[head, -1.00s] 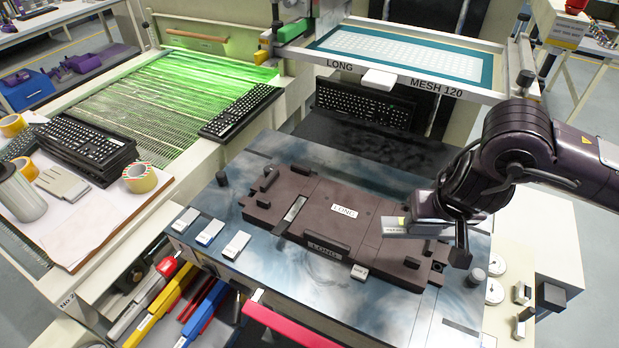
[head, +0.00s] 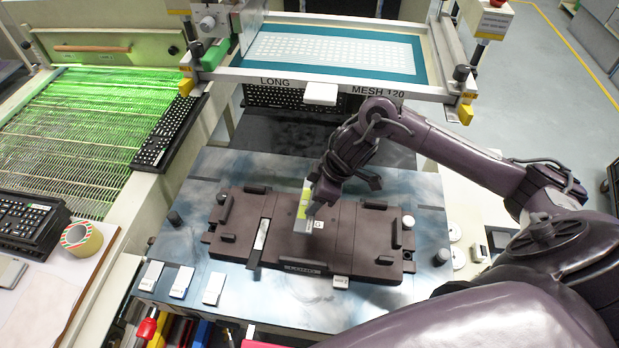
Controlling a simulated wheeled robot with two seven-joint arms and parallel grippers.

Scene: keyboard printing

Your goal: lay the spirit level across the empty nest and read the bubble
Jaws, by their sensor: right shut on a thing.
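The empty nest (head: 342,240) is a dark brown plate with raised blocks around its edges. It lies on the metal table and holds no keyboard. The spirit level (head: 303,212), yellow-green and pale, is over the middle of the nest, running front to back across it. My right gripper (head: 316,206) is shut on it from above, and the wrist hides part of its far end. I cannot tell whether the level touches the nest, and its bubble is too small to read. My left gripper is not in view.
The screen frame (head: 330,82) marked LONG, MESH 120 stands behind the nest. A green-lit conveyor (head: 75,135) with a keyboard (head: 168,135) is at the left. Small white labelled blocks (head: 182,281) sit along the table's front left. A tape roll (head: 81,239) lies further left.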

